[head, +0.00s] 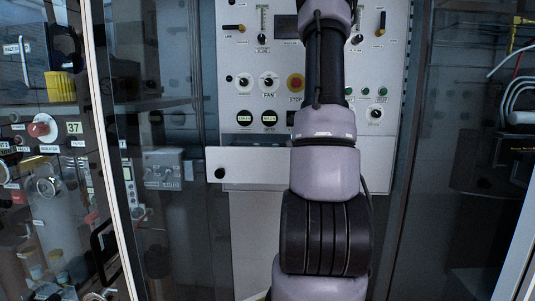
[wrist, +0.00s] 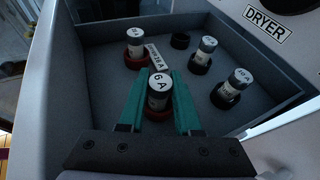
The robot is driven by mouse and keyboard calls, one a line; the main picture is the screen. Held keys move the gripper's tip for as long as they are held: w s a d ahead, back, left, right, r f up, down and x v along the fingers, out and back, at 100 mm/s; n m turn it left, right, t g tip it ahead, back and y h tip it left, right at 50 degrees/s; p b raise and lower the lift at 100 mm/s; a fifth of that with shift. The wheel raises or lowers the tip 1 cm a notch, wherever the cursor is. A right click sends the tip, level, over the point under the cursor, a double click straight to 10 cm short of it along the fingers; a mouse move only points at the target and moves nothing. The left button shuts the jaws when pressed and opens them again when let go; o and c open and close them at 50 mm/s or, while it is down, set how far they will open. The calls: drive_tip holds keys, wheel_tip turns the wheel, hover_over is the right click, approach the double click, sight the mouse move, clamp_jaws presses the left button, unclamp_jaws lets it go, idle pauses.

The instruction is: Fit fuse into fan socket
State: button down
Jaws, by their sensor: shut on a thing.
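A fuse with a white cap marked 6 A (wrist: 158,84) stands between the green fingers of my gripper (wrist: 161,78), which is shut on it. An empty dark ring (wrist: 180,41) shows at the back of the tray. I cannot tell which socket is the fan's. The FAN label (head: 268,95) is under a knob on the panel in the head view, where my gripper is hidden behind my arm.
A white label (wrist: 155,60) lies behind the held fuse. The DRYER label (wrist: 266,23) is beyond the tray's right wall. Glass doors (head: 160,130) flank the panel.

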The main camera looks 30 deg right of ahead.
drive_tip(key=c, duration=0.6)
unclamp_jaws()
drive_tip(key=shift+f, duration=0.1)
drive_tip(key=shift+s+d+r, duration=0.15)
drive_tip(key=shift+s+r, duration=0.1)
drive_tip(key=shift+r, duration=0.05)
drive_tip(key=v, duration=1.1)
drive_tip(key=shift+s+d+r, duration=0.15)
drive_tip(key=shift+s+d, duration=0.05)
